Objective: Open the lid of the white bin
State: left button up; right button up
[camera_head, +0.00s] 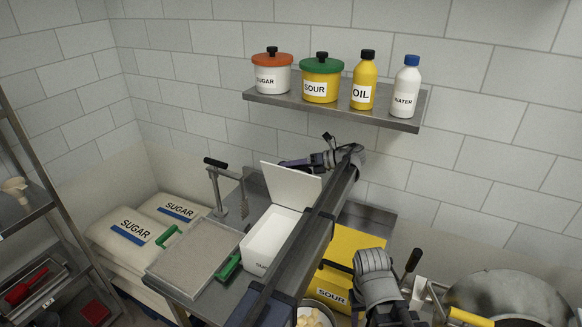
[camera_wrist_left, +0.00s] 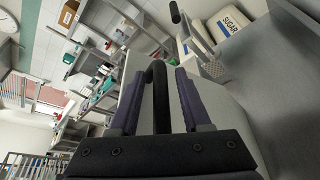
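The white bin (camera_head: 265,240) stands on a metal table in the head view. Its white lid (camera_head: 290,186) is raised, standing steeply up from the bin's back edge, and the bin's inside shows. My left gripper (camera_head: 287,163) is behind the lid's upper edge, its tips partly hidden by the lid. In the left wrist view, a curved black handle (camera_wrist_left: 159,85) lies between the two purple fingers of that gripper (camera_wrist_left: 161,85), with gaps visible on both sides. A pale panel, apparently the lid, is behind it. My right arm is at the lower right; its fingers do not show.
A yellow SOUR bin (camera_head: 352,249) is right of the white bin, partly behind my left arm. A grey tray (camera_head: 193,257) and SUGAR sacks (camera_head: 135,229) are at left. A wall shelf (camera_head: 333,107) holds pots and bottles above. A large metal pot (camera_head: 505,295) is at right.

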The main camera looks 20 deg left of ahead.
pick_arm(q)
grip_shut()
dwell(1.2)
